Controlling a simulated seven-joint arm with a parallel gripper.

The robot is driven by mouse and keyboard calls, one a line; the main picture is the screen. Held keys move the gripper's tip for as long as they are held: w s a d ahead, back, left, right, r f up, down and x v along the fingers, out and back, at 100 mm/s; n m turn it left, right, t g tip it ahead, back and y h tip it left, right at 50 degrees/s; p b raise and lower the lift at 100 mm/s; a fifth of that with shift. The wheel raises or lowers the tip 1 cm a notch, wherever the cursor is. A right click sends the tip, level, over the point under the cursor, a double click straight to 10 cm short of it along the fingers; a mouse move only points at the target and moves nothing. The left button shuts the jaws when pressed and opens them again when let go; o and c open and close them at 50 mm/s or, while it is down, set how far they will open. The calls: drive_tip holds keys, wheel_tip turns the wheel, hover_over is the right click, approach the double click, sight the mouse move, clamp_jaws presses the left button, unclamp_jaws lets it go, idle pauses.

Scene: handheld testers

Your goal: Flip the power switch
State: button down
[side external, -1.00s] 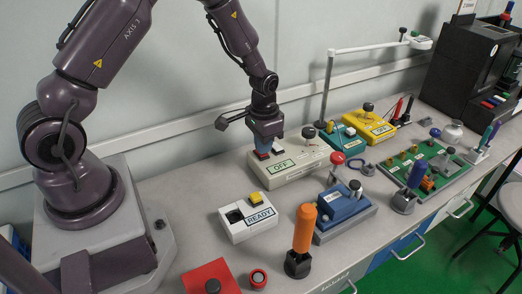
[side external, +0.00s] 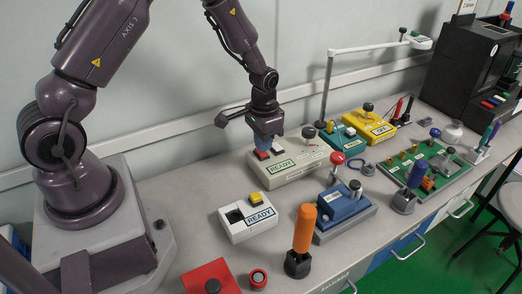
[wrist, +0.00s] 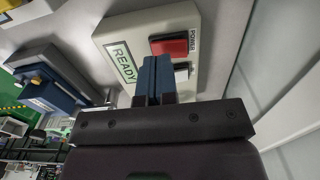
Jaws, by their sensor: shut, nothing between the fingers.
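The cream tester box (side external: 310,163) stands on the bench and its display (side external: 283,166) reads READY. The red power switch (side external: 262,155) is on its top, at the end near my arm; it also shows in the wrist view (wrist: 171,46) beside the word POWER. A white switch (wrist: 181,70) lies next to it. My gripper (side external: 268,150) is just above these switches, pointing down, with its blue fingers together and empty. In the wrist view the fingertips (wrist: 156,62) overlap the box between the display and the switches. I cannot tell whether they touch it.
A smaller white READY box (side external: 236,226) with a yellow button sits nearer the front. A blue tester (side external: 343,212) and an orange-handled tool (side external: 304,228) stand to the right. Yellow (side external: 370,125) and green (side external: 425,172) units stand farther along the bench. The wall is close behind.

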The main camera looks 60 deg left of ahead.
sight(262, 155)
drive_tip(key=shift+r, duration=2.65)
drive_tip(key=shift+s, duration=0.25)
drive_tip(key=s+d+r+t, duration=0.2)
drive_tip(key=s+d+r, duration=0.2)
drive_tip(key=s+r, duration=0.5)
drive_tip(key=s+d+r+t, duration=0.3)
drive_tip(key=s+r, duration=0.6)
drive_tip(key=r, duration=0.4)
drive_tip(key=shift+s+d+r+t, duration=0.3)
drive_tip(key=shift+d, duration=0.15)
